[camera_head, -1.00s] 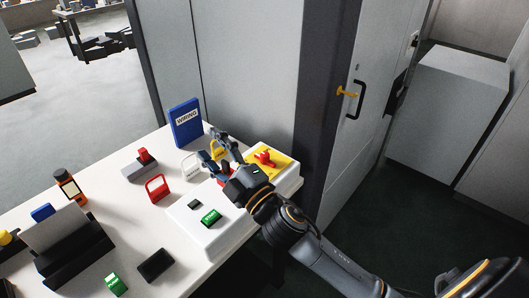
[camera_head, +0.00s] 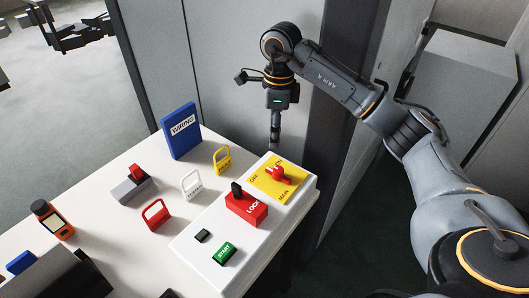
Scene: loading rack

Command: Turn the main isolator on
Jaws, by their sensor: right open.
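The main isolator is a red rotary handle (camera_head: 279,175) on a yellow plate (camera_head: 264,187) marked MAIN and OFF, at the far end of a white panel box (camera_head: 211,259). A red block marked LOCK (camera_head: 247,209) with a black top piece (camera_head: 237,189) sits beside the yellow plate on the same box. My right gripper (camera_head: 275,143) points down behind and above the isolator, apart from it, with nothing seen in it. It is open, seen edge-on, so its finger gap is hidden. My left gripper is out of view.
Yellow (camera_head: 222,160), white (camera_head: 191,185) and red (camera_head: 155,215) padlock-like tags stand on the white table left of the box. A dark cabinet edge (camera_head: 340,130) rises at right.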

